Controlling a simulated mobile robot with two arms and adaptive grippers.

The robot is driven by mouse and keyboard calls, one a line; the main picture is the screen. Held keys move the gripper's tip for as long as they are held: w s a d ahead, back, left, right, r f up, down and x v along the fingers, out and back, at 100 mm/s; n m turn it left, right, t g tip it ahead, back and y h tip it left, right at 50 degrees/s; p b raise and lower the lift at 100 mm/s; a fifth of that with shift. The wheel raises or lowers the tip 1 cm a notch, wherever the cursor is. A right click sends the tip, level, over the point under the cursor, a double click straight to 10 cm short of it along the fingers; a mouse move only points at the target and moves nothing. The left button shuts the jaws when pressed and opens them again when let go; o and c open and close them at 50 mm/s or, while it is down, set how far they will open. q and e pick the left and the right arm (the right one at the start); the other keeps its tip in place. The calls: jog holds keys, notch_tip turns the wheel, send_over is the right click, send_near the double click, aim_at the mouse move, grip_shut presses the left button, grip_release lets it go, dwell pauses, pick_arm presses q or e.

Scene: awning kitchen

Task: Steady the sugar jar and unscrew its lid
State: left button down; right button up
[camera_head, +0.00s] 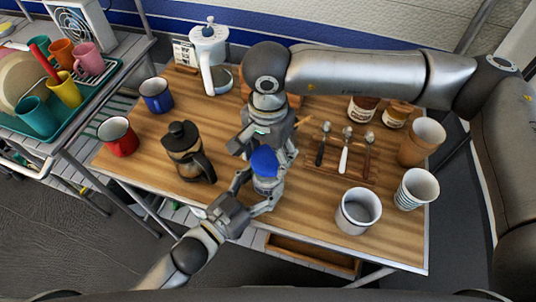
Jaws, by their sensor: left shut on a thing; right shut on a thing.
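The sugar jar (266,184) stands upright near the middle of the wooden table, with a blue lid (264,161) on top. My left gripper (257,198) comes in from the lower left and is shut around the jar's body, below the lid. My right gripper (260,147) reaches down from above and is shut on the blue lid. Its fingers and palm cover the far part of the lid. The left fingers hide part of the jar's lower body, and I cannot see whether the lid's thread is engaged.
A French press (187,152) stands left of the jar, with red (118,137) and blue (156,95) mugs beyond. A spoon rack (340,172) and a white enamel mug (357,211) are to the right. The table's front left is clear.

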aim_at(268, 158)
jog(key=shift+r, duration=0.1)
jog(key=shift+r, duration=2)
pick_arm(q)
jog(key=shift+c, duration=1.2)
grip_release()
